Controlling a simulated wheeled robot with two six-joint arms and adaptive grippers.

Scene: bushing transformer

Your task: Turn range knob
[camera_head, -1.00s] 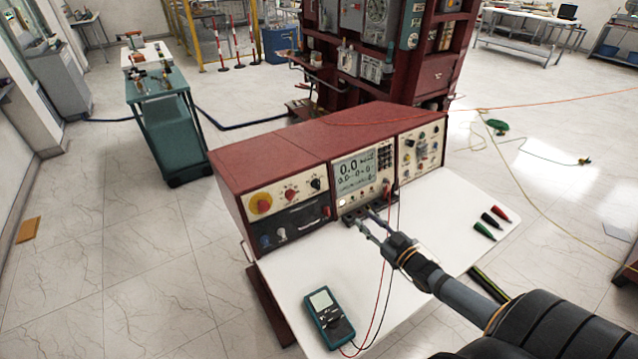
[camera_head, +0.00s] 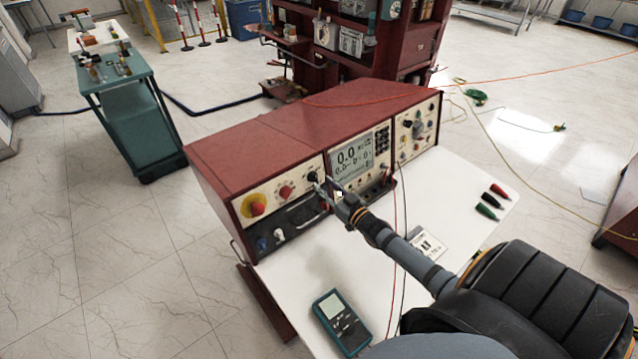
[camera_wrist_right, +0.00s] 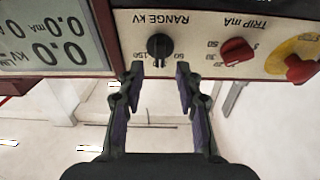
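The range knob is a round black knob (camera_wrist_right: 160,45) with a white pointer, under the upside-down "RANGE KV" label in the right wrist view. In the head view the knob (camera_head: 313,177) is on the left panel of the red test console (camera_head: 300,122), left of the display. My right gripper (camera_wrist_right: 159,72) is open and empty. Its fingertips stand to either side of the knob's line and just short of it in the wrist view, with a visible gap between them. In the head view the right gripper (camera_head: 328,190) is close in front of the knob. My left gripper is not in view.
A red trip knob (camera_wrist_right: 237,50) and a red knob on a yellow disc (camera_wrist_right: 301,68) sit beside the range knob. The lit display (camera_head: 352,160) is on its other side. A handheld meter (camera_head: 341,322), red and black leads and several probes lie on the white worktop (camera_head: 290,285).

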